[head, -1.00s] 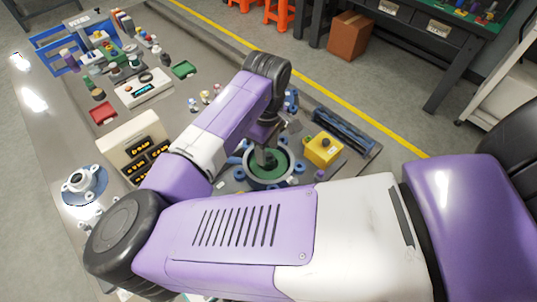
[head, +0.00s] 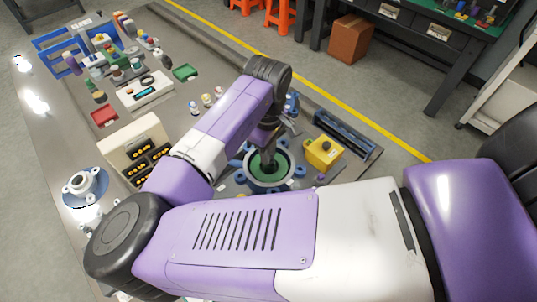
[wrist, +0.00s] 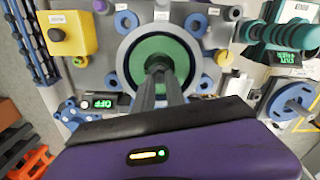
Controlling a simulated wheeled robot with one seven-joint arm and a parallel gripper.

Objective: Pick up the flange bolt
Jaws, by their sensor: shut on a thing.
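My gripper (wrist: 158,78) is shut, its two dark fingers close together over the middle of the round fixture. The flange bolt is held at the fingertips; it is mostly hidden by the fingers, and only a small dark shape shows there in the wrist view. The fixture is a grey ring (wrist: 122,60) around a green disc (wrist: 146,46), with several blue-rimmed round parts about it. In the head view my gripper (head: 267,160) is above the green disc (head: 278,163). I cannot tell whether the bolt still touches the disc.
A yellow button box (head: 323,153) and a dark rail (head: 345,133) stand right of the fixture. A beige display box (head: 137,145) and a flanged part (head: 85,187) are on the left. Green and red trays and racks fill the far left of the bench.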

